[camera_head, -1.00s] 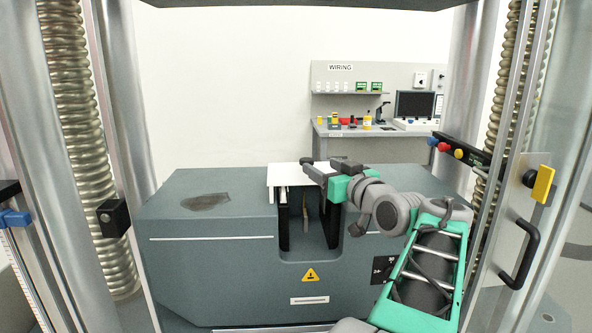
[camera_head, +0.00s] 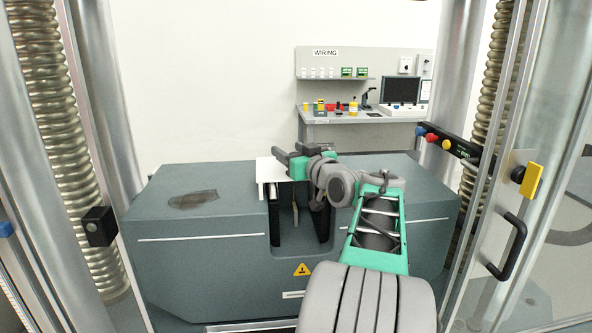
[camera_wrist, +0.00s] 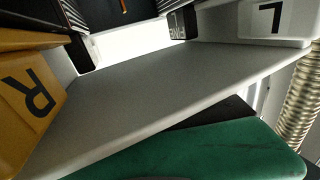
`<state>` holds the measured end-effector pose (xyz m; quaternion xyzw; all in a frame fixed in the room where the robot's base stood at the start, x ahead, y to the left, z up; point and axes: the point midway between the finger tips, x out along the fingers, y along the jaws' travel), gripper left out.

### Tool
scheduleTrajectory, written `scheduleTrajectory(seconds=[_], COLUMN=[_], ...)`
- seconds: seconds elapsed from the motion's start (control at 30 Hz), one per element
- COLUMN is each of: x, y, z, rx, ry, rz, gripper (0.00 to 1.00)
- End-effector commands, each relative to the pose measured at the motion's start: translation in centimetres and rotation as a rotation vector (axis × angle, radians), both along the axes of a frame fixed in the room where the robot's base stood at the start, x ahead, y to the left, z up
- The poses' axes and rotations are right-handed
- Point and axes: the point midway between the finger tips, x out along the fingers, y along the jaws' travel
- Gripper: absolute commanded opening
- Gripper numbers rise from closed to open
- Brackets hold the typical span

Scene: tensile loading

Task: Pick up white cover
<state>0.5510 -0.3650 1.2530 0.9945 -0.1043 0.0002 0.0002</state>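The white cover (camera_head: 268,172) is a flat white plate with a downturned front edge. It lies on top of the grey machine block, at the slot in its middle. My gripper (camera_head: 290,153) is over the right part of the cover, with its fingers pointing left and spread apart. In the wrist view, the fingers marked R and L stand apart, with the bright cover (camera_wrist: 135,45) showing between and beyond them. The head view does not clearly show whether a finger touches the cover. The cover's right part is hidden behind my gripper.
The grey block (camera_head: 190,255) has a dark patch (camera_head: 193,199) on its top left. Metal columns with ribbed sleeves (camera_head: 60,145) flank it on both sides. A wiring bench (camera_head: 365,122) stands behind. The slot (camera_head: 295,240) below the cover has dark walls.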

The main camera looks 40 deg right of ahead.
Motion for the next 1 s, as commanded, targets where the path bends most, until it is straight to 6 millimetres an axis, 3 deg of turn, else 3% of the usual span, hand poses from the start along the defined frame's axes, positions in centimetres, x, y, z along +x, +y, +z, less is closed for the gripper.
scheduleTrajectory(seconds=[0.63,1.0], x=[0.03,0.02], y=[0.1,0.11], z=[-0.02,0.1], rx=[0.0,-0.001], ry=[0.0,-0.001], rz=[0.002,0.002], gripper=[0.0,0.0])
